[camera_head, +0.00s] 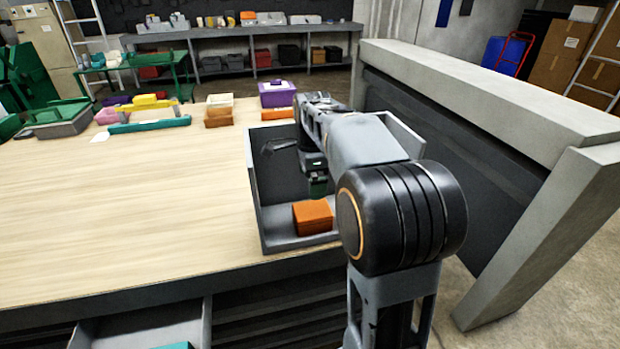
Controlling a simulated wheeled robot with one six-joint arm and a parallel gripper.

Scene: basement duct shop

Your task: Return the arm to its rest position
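My arm reaches forward from the lower right over a grey open tray (259,213) on the wooden table. Its wrist bends down, and my gripper (317,180) hangs low over or inside the tray. The fingers are dark and small, partly hidden by my arm, so I cannot tell whether they are open or hold anything. An orange block (313,216) lies in the near end of the tray, in front of my gripper. A dark slim shape (281,146) shows in the tray's left part; I cannot tell what it is.
The wooden table (120,210) is clear at left and centre. A purple box (277,94), orange boxes (218,117) and a teal bar (150,125) stand at its far side. A thick grey wall-like panel (490,85) rises close to the right of my arm.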

